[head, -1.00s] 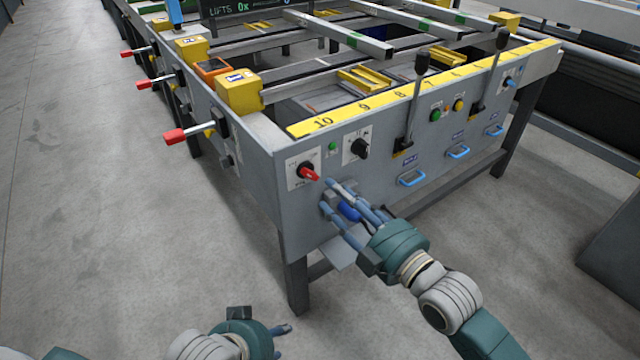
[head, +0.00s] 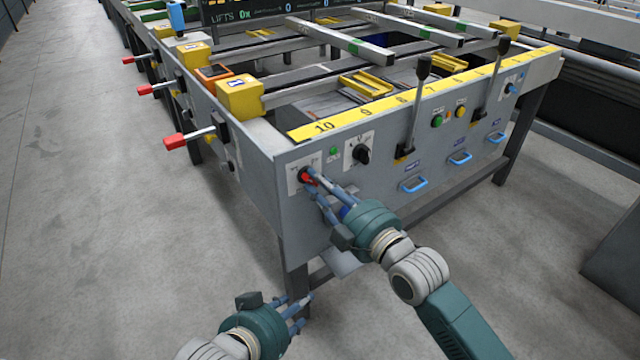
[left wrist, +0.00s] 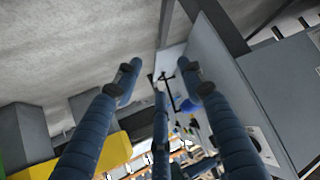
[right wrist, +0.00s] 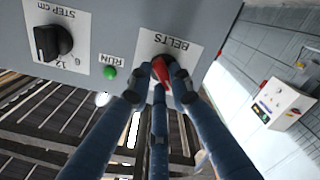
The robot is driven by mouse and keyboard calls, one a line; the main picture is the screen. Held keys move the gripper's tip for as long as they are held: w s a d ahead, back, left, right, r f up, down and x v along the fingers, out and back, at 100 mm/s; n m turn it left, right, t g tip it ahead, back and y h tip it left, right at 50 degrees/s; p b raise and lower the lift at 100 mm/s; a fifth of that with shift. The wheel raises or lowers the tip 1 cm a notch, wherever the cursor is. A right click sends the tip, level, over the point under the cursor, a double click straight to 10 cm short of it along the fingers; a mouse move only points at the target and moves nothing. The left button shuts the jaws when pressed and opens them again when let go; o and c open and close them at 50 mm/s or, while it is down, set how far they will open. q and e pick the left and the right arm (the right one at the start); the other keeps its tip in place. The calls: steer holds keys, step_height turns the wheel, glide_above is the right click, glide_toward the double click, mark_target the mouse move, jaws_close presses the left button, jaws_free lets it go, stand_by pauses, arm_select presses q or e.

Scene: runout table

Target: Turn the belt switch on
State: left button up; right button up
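The belt switch (head: 306,175) is a red knob on a white plate at the left end of the grey front panel. In the right wrist view the knob (right wrist: 161,68) sits under the word BELTS, with its red handle tilted. My right gripper (head: 324,188) is at the switch. In the right wrist view its fingertips (right wrist: 160,77) are drawn in close on both sides of the red handle and partly hide it. My left gripper (head: 302,310) hangs low in front of the table's near leg, with fingers apart and nothing between them.
A green RUN light (right wrist: 110,73) and a black STEP knob (head: 361,154) are just right of the switch in the head view. Further along are black levers (head: 415,105) and blue handles (head: 414,185). Red-tipped levers (head: 188,139) stick out at the left side. The floor at left is clear.

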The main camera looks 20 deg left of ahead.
jaws_close()
arm_select(q)
steer(key=s+a+f+g+y+p, duration=0.1)
steer(key=s+a+f+g+p, duration=0.15)
steer(key=s, duration=0.35)
steer(key=s+a+f+g+y+p, duration=0.1)
steer(key=s+a+g+p, duration=0.1)
steer(key=s+g, duration=0.35)
arm_select(e)
steer(key=m, duration=0.9)
steer(key=m+p, duration=0.1)
steer(key=m, duration=0.4)
steer(key=shift+f, duration=0.4)
steer(key=shift+m, duration=1.8)
arm_select(q)
steer(key=shift+t, duration=0.7)
steer(key=f, duration=0.5)
steer(key=shift+d+f, duration=0.3)
steer(key=shift+d, duration=0.1)
arm_select(e)
steer(key=shift+s, duration=0.1)
arm_select(q)
steer(key=shift+s+f, duration=0.1)
steer(key=shift+f, duration=0.05)
arm_select(e)
steer(key=shift+a+m, duration=0.1)
steer(key=shift+m, duration=0.2)
